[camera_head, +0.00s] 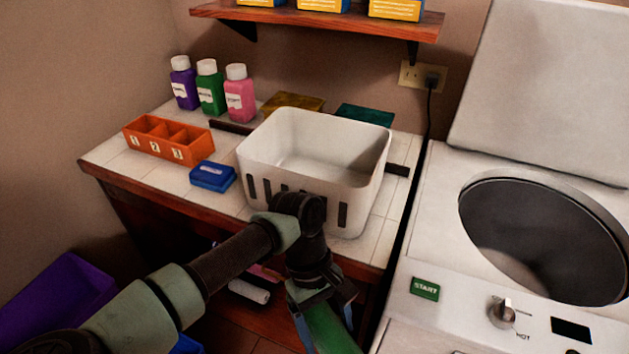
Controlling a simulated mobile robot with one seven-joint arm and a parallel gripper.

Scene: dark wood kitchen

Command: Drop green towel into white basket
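The white basket (365,192) stands upright on the tiled counter, with dark slots in its front wall. Its inside looks empty where I can see it. My gripper (322,301) points down in front of the basket, outside it and low by the counter's front edge. It is shut on the green towel (330,330), which hangs below it and runs out of the bottom of the view. My arm hides part of the basket's front wall.
An orange divided tray (170,140), a blue box (212,176) and bottles (210,88) stand left of the basket. A top-loading washer (455,220) with an open lid is on the right. A shelf (320,18) hangs above. A purple bin (60,295) is at lower left.

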